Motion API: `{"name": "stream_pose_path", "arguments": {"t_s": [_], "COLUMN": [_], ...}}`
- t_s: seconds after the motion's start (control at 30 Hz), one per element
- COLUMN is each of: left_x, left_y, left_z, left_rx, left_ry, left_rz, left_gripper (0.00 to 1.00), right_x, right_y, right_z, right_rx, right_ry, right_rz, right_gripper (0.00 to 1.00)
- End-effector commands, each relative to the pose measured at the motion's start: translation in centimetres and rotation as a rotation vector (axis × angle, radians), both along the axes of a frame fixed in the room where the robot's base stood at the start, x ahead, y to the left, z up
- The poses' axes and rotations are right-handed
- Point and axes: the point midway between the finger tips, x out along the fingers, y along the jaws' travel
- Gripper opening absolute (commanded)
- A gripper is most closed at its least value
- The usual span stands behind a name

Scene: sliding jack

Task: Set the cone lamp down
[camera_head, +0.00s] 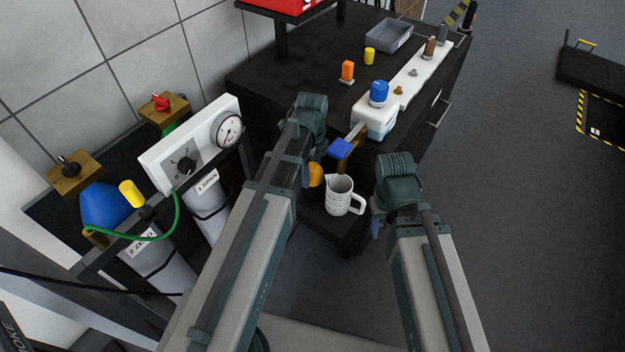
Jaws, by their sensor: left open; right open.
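I cannot make out a cone lamp for certain in the head view. An orange rounded object (316,175) shows partly behind my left arm, beside my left gripper (307,178); its shape is mostly hidden. The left gripper is open, and its fingertips are largely hidden by the arm. My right gripper (376,228) is open and empty, pointing down just right of the white measuring jug (338,196). I cannot tell whether it touches the jug's handle.
A blue block (340,148) is near my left gripper. A gauge panel (190,150) stands left.

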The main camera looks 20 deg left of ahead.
Motion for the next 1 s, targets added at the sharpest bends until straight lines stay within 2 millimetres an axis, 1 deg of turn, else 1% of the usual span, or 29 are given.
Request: {"name": "stream_pose_path", "arguments": {"t_s": [0.03,0.23,0.33,0.57,0.6,0.67,0.8,0.87,0.9,1.0], "left_x": [0.0,0.0,0.0,0.0,0.0,0.0,0.0,0.0,0.0,0.0], "left_y": [0.0,0.1,0.1,0.1,0.1,0.1,0.1,0.1,0.1,0.1], "left_z": [-1.2,-3.7,-4.2,-4.0,-4.0,-4.0,-4.0,-4.0,-4.0,-4.0], "left_rx": [0.0,0.0,0.0,0.0,0.0,0.0,0.0,0.0,0.0,0.0], "left_ry": [0.0,0.0,0.0,0.0,0.0,0.0,0.0,0.0,0.0,0.0], "left_rz": [0.0,0.0,0.0,0.0,0.0,0.0,0.0,0.0,0.0,0.0], "left_gripper": [1.0,1.0,1.0,1.0,0.96,0.86,0.6,0.5,0.42,0.26], "right_x": [0.0,0.0,0.0,0.0,0.0,0.0,0.0,0.0,0.0,0.0], "right_y": [0.0,0.0,0.0,0.0,0.0,0.0,0.0,0.0,0.0,0.0], "right_z": [-1.2,-3.7,-4.2,-4.0,-4.0,-4.0,-4.0,-4.0,-4.0,-4.0], "right_rx": [0.0,0.0,0.0,0.0,0.0,0.0,0.0,0.0,0.0,0.0], "right_ry": [0.0,0.0,0.0,0.0,0.0,0.0,0.0,0.0,0.0,0.0], "right_rz": [0.0,0.0,0.0,0.0,0.0,0.0,0.0,0.0,0.0,0.0], "right_gripper": [0.5,0.5,0.5,0.5,0.5,0.5,0.5,0.5,0.5,0.5]}}
